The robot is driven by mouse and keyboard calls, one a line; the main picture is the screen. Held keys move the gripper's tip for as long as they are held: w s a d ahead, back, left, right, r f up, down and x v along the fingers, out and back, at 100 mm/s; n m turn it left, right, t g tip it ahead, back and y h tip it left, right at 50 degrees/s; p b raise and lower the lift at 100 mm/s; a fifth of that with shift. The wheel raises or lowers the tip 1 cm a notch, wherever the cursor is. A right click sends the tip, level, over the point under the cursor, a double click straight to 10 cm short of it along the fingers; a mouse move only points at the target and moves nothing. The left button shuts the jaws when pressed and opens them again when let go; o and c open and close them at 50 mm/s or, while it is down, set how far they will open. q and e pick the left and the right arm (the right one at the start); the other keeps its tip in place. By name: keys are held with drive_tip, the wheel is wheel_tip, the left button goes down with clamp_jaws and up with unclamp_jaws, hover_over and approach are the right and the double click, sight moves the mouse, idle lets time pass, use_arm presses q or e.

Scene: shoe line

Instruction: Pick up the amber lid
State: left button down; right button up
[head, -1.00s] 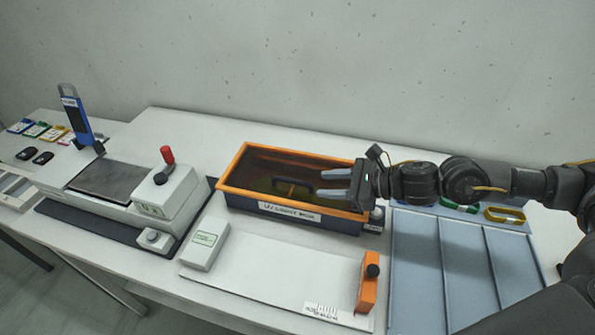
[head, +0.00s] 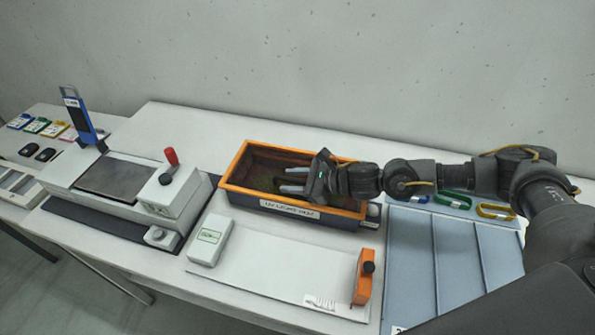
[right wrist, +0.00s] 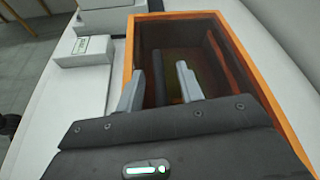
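The amber lid (head: 262,162) is a see-through brown sheet over the orange-rimmed box in the head view. It also shows in the right wrist view (right wrist: 165,45), beneath and beyond my fingers. My right gripper (head: 290,180) reaches in from the right, over the box. The gripper hides part of the lid. My left gripper is not in view.
The orange rim (head: 232,172) surrounds the box. A white board (head: 275,265) with an orange clamp (head: 364,277) lies in front. A blue-grey panelled tray (head: 445,260) and coloured loops (head: 495,212) are at right. A press with a red-knobbed lever (head: 171,157) stands left.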

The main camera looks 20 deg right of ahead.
clamp_jaws()
drive_tip(key=shift+r, duration=0.1)
idle(1.3)
